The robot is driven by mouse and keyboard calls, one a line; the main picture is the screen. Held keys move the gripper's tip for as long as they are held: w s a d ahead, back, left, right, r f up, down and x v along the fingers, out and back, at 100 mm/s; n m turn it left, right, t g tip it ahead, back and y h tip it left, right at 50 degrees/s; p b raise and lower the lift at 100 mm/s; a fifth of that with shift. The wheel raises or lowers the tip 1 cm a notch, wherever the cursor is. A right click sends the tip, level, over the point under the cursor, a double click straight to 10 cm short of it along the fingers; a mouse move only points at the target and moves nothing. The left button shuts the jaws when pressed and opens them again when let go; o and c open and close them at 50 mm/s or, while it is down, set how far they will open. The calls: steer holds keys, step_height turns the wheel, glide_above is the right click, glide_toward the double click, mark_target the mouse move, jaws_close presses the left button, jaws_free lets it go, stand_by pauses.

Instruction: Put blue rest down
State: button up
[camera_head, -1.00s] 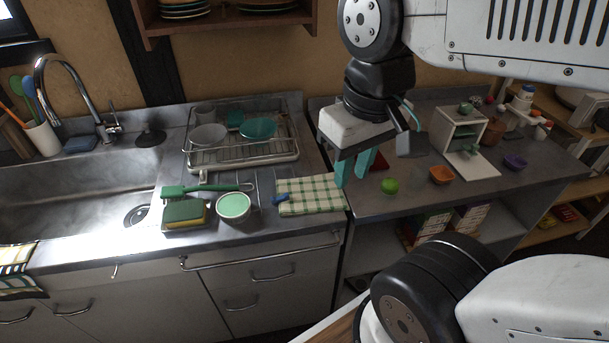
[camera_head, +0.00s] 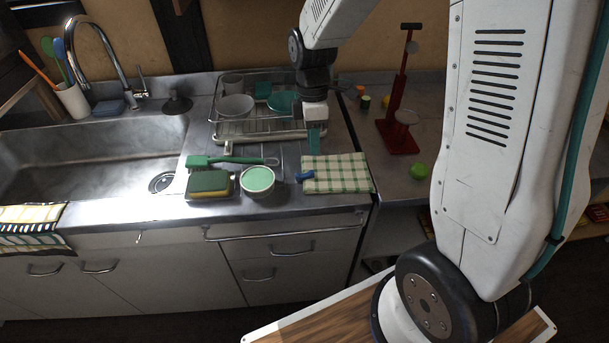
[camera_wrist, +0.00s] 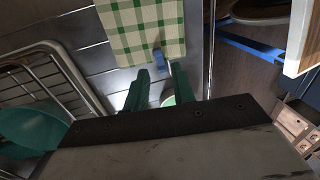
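The blue rest (camera_head: 305,176) is a small blue piece at the left edge of the green-and-white checked cloth (camera_head: 337,173). In the wrist view the blue rest (camera_wrist: 160,61) shows just past the fingertips, roughly in line with the gap between them. My gripper (camera_head: 314,148) has teal fingers pointing down, above the drainboard behind the rest. In the wrist view my gripper (camera_wrist: 161,75) has its fingers apart, with no object held between them. Its exact height over the rest is hard to tell.
Left of the cloth are a green-filled bowl (camera_head: 257,181), a sponge (camera_head: 209,186) and a green brush (camera_head: 228,160). A dish rack (camera_head: 230,135) stands behind.

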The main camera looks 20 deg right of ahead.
mark_target(312, 171)
steer(key=f, duration=0.8)
steer(key=shift+s+a+f, duration=0.2)
steer(key=shift+s+f, duration=0.05)
steer(key=shift+s, duration=0.1)
jaws_close()
